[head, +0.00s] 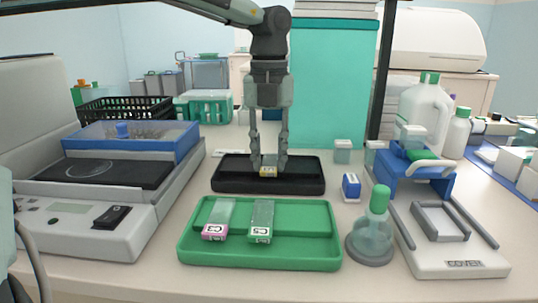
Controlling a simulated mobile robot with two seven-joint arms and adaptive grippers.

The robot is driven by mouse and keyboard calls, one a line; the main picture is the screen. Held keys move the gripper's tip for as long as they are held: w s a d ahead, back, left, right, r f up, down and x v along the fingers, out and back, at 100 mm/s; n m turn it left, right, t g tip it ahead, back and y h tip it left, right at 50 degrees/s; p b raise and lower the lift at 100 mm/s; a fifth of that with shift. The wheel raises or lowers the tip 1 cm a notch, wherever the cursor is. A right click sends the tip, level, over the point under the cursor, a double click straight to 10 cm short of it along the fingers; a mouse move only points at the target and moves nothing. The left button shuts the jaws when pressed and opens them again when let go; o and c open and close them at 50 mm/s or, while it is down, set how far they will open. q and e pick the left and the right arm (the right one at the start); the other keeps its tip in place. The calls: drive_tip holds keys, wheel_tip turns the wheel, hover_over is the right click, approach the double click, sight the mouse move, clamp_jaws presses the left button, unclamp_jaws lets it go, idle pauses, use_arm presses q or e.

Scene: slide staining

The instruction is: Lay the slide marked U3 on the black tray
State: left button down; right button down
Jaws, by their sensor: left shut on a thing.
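My left gripper (269,160) reaches down from above and is shut on a slide with a yellow label (268,171). The label's marking is too small to read surely, and the rest of the slide is hidden by the fingers. The slide is at the black tray (232,187), around its middle; I cannot tell whether it touches the tray floor. My right gripper is not in view.
In front, a green tray (260,264) holds a pink-labelled slide (217,220) and a slide marked C5 (261,221). A small blue block (351,186) and a green-capped bottle (378,226) stand to the right. A staining device (120,200) stands left.

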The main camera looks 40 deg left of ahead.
use_arm(q)
drive_tip(key=shift+f, duration=0.2)
idle(0.6)
drive_tip(key=c, duration=1.1)
unclamp_jaws()
drive_tip(key=shift+c, duration=0.2)
drive_tip(key=shift+r, duration=0.1)
wheel_tip(320, 180, up, 12)
